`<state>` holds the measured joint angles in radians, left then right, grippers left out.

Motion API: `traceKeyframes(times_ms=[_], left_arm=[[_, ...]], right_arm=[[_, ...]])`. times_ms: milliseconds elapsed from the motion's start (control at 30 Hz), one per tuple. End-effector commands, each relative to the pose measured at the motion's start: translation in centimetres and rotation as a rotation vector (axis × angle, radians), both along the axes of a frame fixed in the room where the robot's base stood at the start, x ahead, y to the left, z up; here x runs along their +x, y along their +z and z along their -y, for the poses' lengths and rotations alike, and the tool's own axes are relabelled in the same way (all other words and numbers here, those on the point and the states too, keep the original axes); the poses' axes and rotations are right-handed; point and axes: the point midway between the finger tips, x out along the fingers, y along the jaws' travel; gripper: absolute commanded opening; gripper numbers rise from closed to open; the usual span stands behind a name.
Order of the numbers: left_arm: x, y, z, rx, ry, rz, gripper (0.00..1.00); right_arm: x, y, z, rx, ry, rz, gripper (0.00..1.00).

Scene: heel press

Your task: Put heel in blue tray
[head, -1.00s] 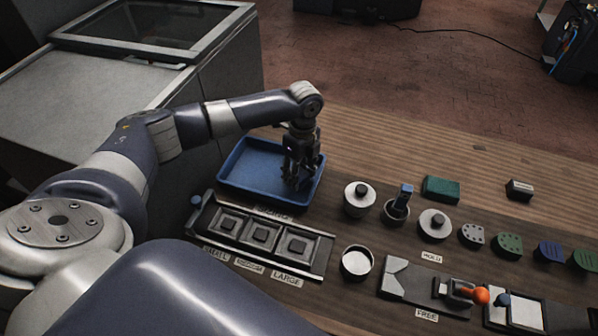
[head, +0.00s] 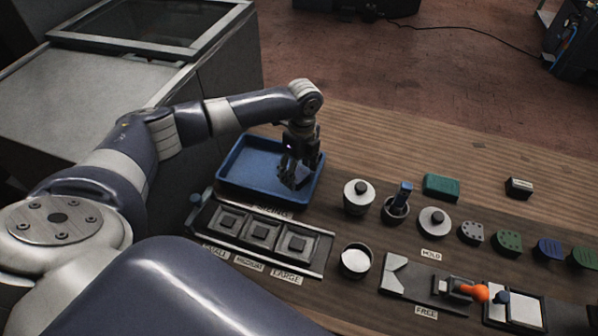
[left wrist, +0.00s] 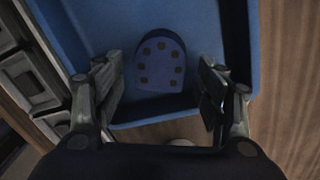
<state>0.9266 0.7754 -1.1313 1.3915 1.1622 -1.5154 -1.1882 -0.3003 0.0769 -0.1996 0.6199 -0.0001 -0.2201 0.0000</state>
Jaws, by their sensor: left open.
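A blue heel with several dark square marks on its face (left wrist: 160,62) lies in the blue tray in the left wrist view. The blue tray (head: 243,182) stands at the left end of the bench; its rim and wall also show in the left wrist view (left wrist: 85,50). My left gripper (head: 293,182) is low over the tray's right part. In the left wrist view the open fingers (left wrist: 163,92) are spread to either side of the heel, with gaps between. In the head view the gripper largely hides the heel. My right gripper is not in view.
A rack with three labelled square slots (head: 262,233) lies in front of the tray. Jars, a green block (head: 441,187), more heels such as a blue one (head: 549,250), and a press with an orange knob (head: 481,293) fill the right.

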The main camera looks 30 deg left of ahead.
Motion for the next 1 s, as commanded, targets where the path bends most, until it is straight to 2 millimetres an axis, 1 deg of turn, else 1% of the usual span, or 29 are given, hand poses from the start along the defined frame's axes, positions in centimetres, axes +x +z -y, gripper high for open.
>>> traceKeyframes(times_ms=[167,300,400,500,600,700,1000], left_arm=[[0.4,3.4,0.1,-0.002,-0.001,0.007,0.66],[0.6,6.4,0.1,-0.002,-0.001,0.006,0.66],[0.7,8.4,0.1,-0.002,-0.001,0.005,0.66],[0.8,9.9,0.1,-0.002,0.000,0.005,0.66],[0.7,10.8,0.2,-0.001,-0.001,0.002,0.66],[0.8,11.3,0.2,-0.002,-0.001,0.002,0.66],[0.8,11.3,0.2,-0.002,-0.001,0.001,0.66]], right_arm=[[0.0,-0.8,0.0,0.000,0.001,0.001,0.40],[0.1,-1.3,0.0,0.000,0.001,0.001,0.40],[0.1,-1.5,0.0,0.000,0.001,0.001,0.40],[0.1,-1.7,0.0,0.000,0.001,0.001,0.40],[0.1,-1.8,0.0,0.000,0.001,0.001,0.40],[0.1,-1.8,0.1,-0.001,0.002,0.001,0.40],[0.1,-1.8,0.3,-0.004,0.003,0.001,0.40]])
